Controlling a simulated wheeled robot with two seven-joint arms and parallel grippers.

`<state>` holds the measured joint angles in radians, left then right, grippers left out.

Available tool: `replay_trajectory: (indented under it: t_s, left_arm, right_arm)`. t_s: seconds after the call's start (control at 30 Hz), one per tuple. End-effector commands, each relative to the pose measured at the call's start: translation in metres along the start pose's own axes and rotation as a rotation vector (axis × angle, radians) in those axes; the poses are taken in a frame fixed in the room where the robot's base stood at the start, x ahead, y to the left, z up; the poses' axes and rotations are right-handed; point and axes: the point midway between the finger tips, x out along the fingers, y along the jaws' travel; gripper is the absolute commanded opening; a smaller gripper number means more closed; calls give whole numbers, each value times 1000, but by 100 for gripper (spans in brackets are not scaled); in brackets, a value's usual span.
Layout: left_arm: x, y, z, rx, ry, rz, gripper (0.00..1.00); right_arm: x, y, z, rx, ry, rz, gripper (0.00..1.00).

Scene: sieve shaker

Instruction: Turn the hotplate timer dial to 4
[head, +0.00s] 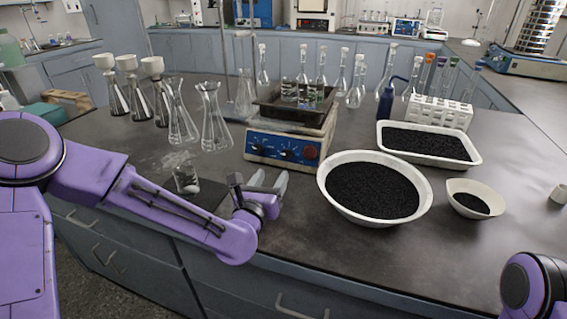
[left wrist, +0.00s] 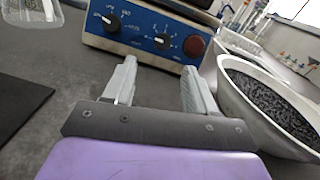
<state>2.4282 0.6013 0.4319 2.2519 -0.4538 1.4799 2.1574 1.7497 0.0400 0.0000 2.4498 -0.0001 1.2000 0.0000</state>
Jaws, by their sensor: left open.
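The hotplate (head: 287,133) stands on the bench with a blue front panel, two black dials and a red knob. In the left wrist view the left dial (left wrist: 111,23) and the right dial (left wrist: 162,41) sit on the panel, with the red knob (left wrist: 194,46) at its right end. The panel's markings are too small to read surely, so I cannot tell which dial is the timer or its setting. My left gripper (head: 268,181) is open and empty, in front of the panel and apart from it. In the left wrist view its fingers (left wrist: 158,82) point toward the panel. My right gripper is not visible.
A white basin of black granules (head: 330,196) stands close to the right of my left gripper. A white tray (head: 473,160) and a small bowl (head: 486,190) lie farther right. A beaker (head: 186,178) stands left, flasks (head: 214,120) behind it. A dark pan (head: 268,104) with glassware sits atop the hotplate.

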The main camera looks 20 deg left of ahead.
Motion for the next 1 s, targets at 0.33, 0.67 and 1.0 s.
replay_trajectory:
  t_s: [0.33,0.67,1.0]
  left_arm:
    - [75,-4,2,2,1,-5,56]
    - [92,-2,1,0,1,-3,56]
    - [92,-1,1,0,0,-1,0]
  right_arm:
    - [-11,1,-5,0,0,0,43]
    - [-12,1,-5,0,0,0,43]
    - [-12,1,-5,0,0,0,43]
